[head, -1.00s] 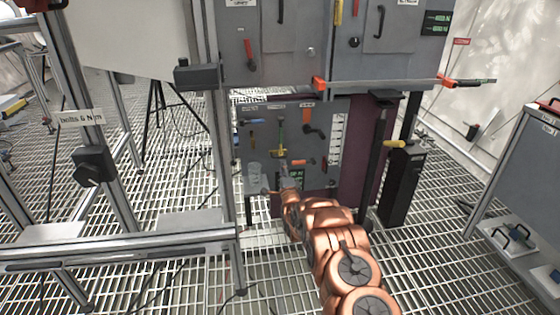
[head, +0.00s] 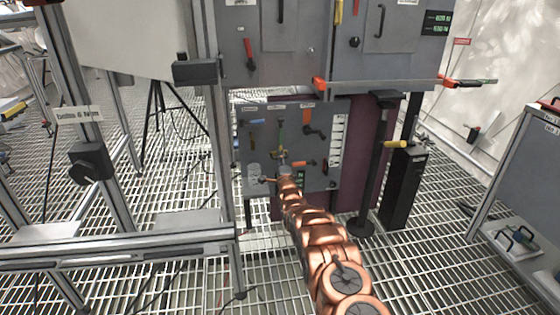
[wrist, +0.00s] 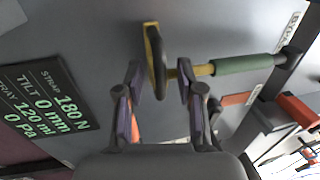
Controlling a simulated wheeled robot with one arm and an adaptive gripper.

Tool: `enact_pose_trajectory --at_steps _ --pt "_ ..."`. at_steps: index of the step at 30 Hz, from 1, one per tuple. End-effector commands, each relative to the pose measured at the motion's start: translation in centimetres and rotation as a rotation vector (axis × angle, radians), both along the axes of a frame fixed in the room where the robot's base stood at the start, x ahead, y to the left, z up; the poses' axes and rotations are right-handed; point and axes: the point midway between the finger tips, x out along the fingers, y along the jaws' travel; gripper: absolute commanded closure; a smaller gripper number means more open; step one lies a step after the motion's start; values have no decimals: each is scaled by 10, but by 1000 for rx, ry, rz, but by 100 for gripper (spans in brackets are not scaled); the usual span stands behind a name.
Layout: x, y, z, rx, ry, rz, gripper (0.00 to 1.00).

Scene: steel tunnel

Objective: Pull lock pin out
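In the wrist view, a dark ring-like pull (wrist: 158,62) stands out from a yellow plate (wrist: 150,32) on the grey panel; it looks like the lock pin. A yellow-ended lever with a green grip (wrist: 245,64) lies just right of it. My gripper (wrist: 159,80) is open, its two purple-padded fingers on either side of the dark pull, with visible gaps to it.
A readout (wrist: 48,105) is on the panel beside my gripper. A black post (head: 376,165) stands right of the panel.

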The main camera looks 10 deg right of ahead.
Motion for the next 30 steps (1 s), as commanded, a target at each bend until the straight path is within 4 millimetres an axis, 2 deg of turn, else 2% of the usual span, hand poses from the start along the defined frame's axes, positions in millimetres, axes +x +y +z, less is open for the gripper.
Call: enact_pose_trajectory --at_steps 15,25,30 --pt "5 0 1 -1 2 0 64" --pt "5 0 1 -1 1 0 98" --pt "5 0 1 -1 1 0 100"
